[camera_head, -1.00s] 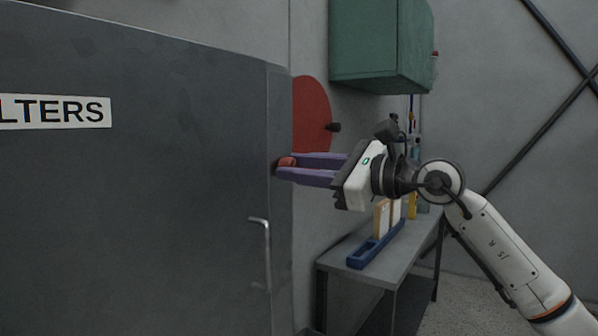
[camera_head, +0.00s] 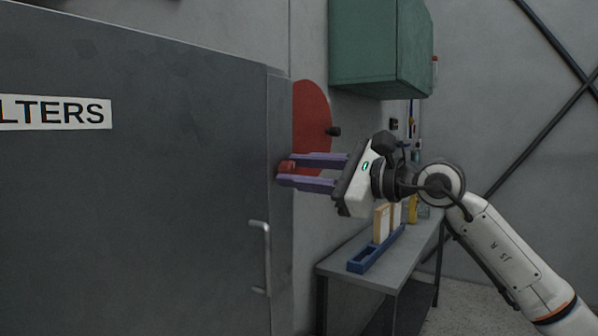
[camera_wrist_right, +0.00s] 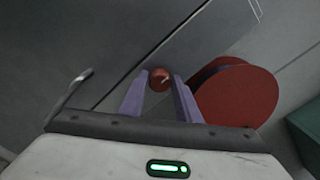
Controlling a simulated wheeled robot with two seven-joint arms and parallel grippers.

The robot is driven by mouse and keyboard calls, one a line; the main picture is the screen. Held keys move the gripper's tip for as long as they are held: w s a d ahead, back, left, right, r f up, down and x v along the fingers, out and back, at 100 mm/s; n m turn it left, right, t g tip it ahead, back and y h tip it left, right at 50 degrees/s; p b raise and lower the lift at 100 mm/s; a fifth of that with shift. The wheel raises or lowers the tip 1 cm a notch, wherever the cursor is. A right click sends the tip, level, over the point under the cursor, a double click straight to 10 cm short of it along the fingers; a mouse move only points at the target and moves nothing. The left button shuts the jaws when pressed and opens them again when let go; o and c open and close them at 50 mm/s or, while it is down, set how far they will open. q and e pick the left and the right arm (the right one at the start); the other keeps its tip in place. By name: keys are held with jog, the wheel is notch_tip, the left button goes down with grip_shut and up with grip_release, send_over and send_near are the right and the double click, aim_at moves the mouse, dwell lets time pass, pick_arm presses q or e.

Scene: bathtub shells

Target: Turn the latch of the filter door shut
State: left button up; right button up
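The filter door (camera_head: 140,190) is a large dark grey panel with a label ending in "LTERS" and a metal handle (camera_head: 266,255) near its right edge. Its latch is a small red knob (camera_head: 286,167) by that edge, also in the right wrist view (camera_wrist_right: 159,81). My right gripper (camera_head: 284,170) has two purple fingers reaching left, one on each side of the knob. In the right wrist view a narrow gap seems to show beside the knob, so the fingers (camera_wrist_right: 160,74) look open around it. Contact is hard to judge. My left gripper is not in view.
A red disc (camera_head: 312,118) with a dark stub is just right of the latch, close beside the fingers. A green cabinet (camera_head: 375,48) hangs above. A grey bench (camera_head: 395,268) with a blue tray (camera_head: 366,262) stands below my right arm.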

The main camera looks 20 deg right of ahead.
jog(key=shift+o, duration=1.4)
jog(key=b+v, duration=0.2)
jog(key=v, duration=0.8)
jog(key=shift+s+d, duration=0.1)
jog(key=shift+s, duration=0.05)
